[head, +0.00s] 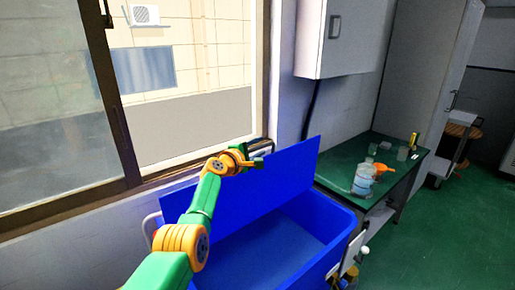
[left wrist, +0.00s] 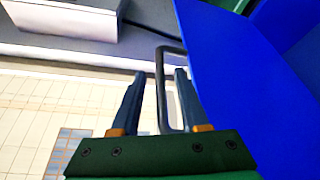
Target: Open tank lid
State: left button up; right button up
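The blue tank (head: 338,255) stands below the window, and its inside is visible. Its blue lid (head: 285,180) is raised, standing tilted up along the tank's back edge. The lid also fills the right of the left wrist view (left wrist: 225,80). My left gripper (head: 252,160) is at the lid's upper left edge. In the left wrist view, its two fingers (left wrist: 160,75) are apart, with the dark loop handle (left wrist: 161,85) of the lid between them. A gap shows between the handle and the left finger; contact with the right finger is unclear. My right gripper is not in view.
A green table (head: 335,170) with a clear container (head: 363,180) and an orange item (head: 383,172) stands right of the tank. A white wall cabinet (head: 340,40) hangs above. The window frame (head: 120,195) is close behind my left arm. Green floor (head: 450,230) is free at right.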

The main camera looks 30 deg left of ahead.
pick_arm(q)
jog(key=shift+s+r+p, duration=0.25)
jog(key=shift+s+p, duration=0.25)
jog(key=shift+p, duration=0.35)
jog(key=shift+s+p, duration=0.35)
jog(key=shift+s, duration=0.05)
jog(key=shift+s+d+r, duration=0.1)
jog(key=shift+s+r, duration=0.05)
jog(key=shift+s, duration=2.45)
